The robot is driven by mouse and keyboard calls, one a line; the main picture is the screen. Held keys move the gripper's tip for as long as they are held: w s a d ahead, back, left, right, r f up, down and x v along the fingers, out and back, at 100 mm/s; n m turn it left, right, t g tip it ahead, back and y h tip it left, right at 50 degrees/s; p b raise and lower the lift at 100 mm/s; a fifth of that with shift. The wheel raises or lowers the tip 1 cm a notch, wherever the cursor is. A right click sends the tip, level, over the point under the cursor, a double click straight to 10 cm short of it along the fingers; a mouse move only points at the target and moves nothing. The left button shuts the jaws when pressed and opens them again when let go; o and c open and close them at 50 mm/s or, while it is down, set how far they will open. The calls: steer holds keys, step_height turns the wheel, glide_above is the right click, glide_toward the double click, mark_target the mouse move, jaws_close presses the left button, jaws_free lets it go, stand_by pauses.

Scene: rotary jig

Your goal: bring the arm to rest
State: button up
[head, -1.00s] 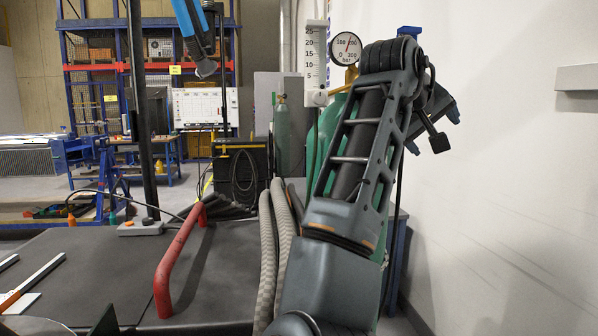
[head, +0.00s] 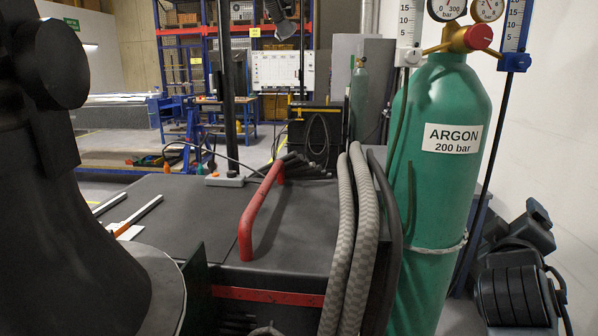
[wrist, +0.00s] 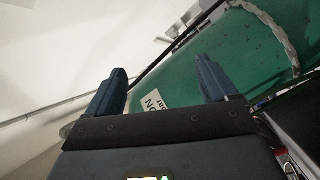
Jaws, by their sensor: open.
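My gripper (wrist: 160,70) shows in the wrist view with its two blue fingers wide apart and nothing held between them. The green argon cylinder (wrist: 235,50) fills the view beyond the fingers, and part of its white label (wrist: 152,98) shows in the gap. I cannot tell the exact distance from fingertips to cylinder. In the head view, the argon cylinder (head: 440,200) stands upright at the right. The gripper's fingers cannot be made out in the head view.
Gauges (head: 487,8) and a brass regulator (head: 455,42) top the cylinder. Grey hoses (head: 345,230) run beside it. A red handle (head: 260,210) stands on the dark bench top (head: 185,200). A white wall (head: 550,120) bounds the right. A large dark shape hides the left edge.

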steer(key=s+a+f+n+t+y, duration=0.15)
steer(key=s+a+f+y, duration=0.3)
steer(key=s+f, duration=0.45)
steer(key=s+a+f+n+t+y, duration=0.1)
steer(key=s+a+f+n+y, duration=0.1)
steer(key=s+a+f+y, duration=0.5)
steer(key=s+a+r+m, duration=0.1)
steer(key=s+a+m, duration=0.2)
steer(key=s, duration=1.1)
steer(key=s+a+r+m, duration=0.1)
steer(key=s+a+m, duration=0.2)
steer(key=s, duration=1)
steer(key=shift+s+a+m+g, duration=0.35)
steer(key=shift+a, duration=0.85)
